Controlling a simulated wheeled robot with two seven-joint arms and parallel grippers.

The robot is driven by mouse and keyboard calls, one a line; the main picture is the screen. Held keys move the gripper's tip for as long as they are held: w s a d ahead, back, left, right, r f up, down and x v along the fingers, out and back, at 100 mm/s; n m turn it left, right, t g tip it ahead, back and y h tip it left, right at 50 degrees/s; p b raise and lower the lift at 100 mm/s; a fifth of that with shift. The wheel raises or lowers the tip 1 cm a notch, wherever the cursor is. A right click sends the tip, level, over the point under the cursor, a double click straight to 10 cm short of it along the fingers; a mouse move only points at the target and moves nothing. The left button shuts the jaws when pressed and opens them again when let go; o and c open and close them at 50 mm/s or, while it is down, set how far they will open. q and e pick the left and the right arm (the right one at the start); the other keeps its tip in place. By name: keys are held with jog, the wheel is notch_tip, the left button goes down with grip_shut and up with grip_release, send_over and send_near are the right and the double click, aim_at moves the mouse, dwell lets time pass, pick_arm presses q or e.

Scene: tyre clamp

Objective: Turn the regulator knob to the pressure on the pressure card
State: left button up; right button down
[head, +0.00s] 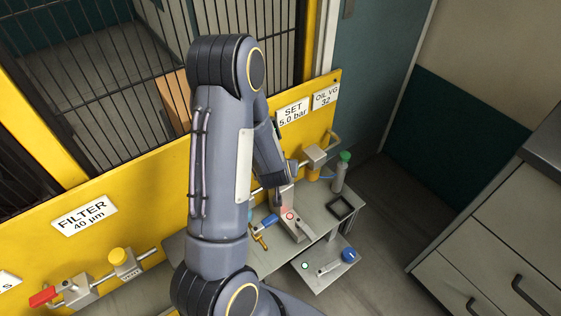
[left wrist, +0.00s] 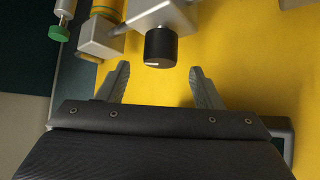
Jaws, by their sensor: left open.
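The pressure card (head: 293,112) on the yellow panel reads "SET 5.0 bar". The regulator knob (left wrist: 161,47) is black with a white mark on its rim and sits on a grey metal body in the left wrist view. My left gripper (left wrist: 160,68) is open and empty. Its two fingers point at the knob, one to each side in the picture, with the knob just past the tips and no visible contact. In the head view my left arm covers the knob, and the fingers cannot be made out clearly. My right gripper is not in view.
Other cards read "OIL VG 32" (head: 325,97) and "FILTER 40 µm" (head: 84,215). A red-handled valve (head: 43,297) is at lower left. Grey drawers (head: 500,220) stand at right, with open floor between.

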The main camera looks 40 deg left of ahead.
pick_arm(q)
jog(key=v, duration=0.2)
jog(key=shift+s+d+r, duration=0.15)
jog(key=shift+s+r, duration=0.1)
jog(key=shift+r, duration=0.05)
dwell(0.3)
